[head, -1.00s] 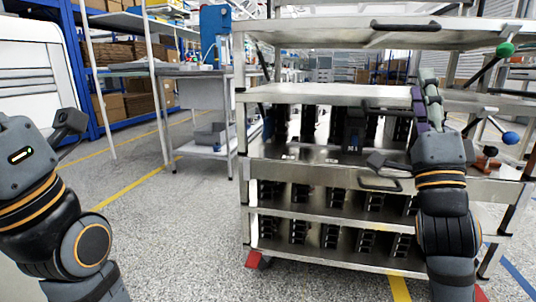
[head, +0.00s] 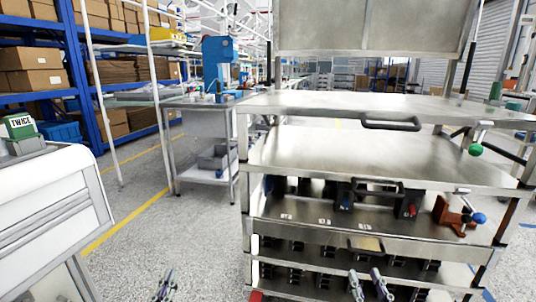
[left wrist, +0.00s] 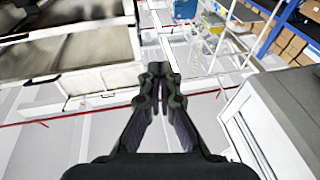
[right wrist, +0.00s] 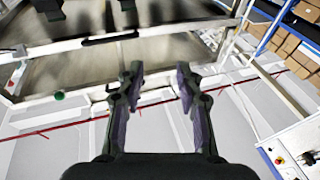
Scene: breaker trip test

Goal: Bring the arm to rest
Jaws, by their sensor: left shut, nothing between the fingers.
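My left gripper (head: 166,277) shows at the bottom edge of the head view, over the floor left of the metal cart. In the left wrist view its fingers (left wrist: 160,78) meet at the tips with nothing between them. My right gripper (head: 365,275) is at the bottom of the head view, in front of the cart's lower shelves. In the right wrist view its fingers (right wrist: 158,85) stand apart with an empty gap. Most of both arms is out of the head view.
The metal cart (head: 330,160) carries rows of dark breakers (head: 380,205) on its lower shelves. A green ball knob (head: 475,150), a blue ball knob (head: 479,218) and an orange-brown bracket (head: 452,216) are at its right. A white cabinet (head: 50,215) stands left. Floor between is clear.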

